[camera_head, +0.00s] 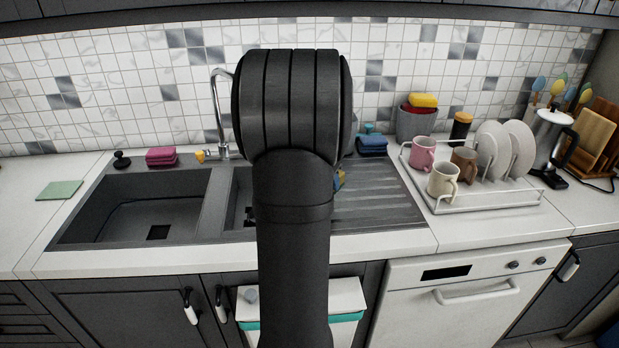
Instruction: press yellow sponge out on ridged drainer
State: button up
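The ridged drainer (378,208) is the dark grooved area right of the sink bowls; my arm covers its left part. My arm stands upright in the middle of the picture. My gripper is hidden behind it, so its fingers and anything in them do not show.
A white rack (485,200) with mugs and plates stands right of the drainer. The large left sink bowl (150,205) looks empty. A chrome tap (217,110) rises left of my arm.

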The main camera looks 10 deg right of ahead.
jog(key=shift+f, duration=2.9)
jog(key=shift+f, duration=0.55)
jog(key=shift+r, duration=3.55)
jog(key=s+d+r, duration=0.4)
jog(key=s+d, duration=0.3)
jog(key=d, duration=0.1)
jog(key=shift+m, duration=0.4)
jog(key=w+a+f, duration=0.4)
jog(key=a, duration=0.1)
jog(key=w+a+f, duration=0.2)
jog(key=w+a, duration=0.1)
jog(key=shift+a+f, duration=0.1)
jog(key=shift+f, duration=2.25)
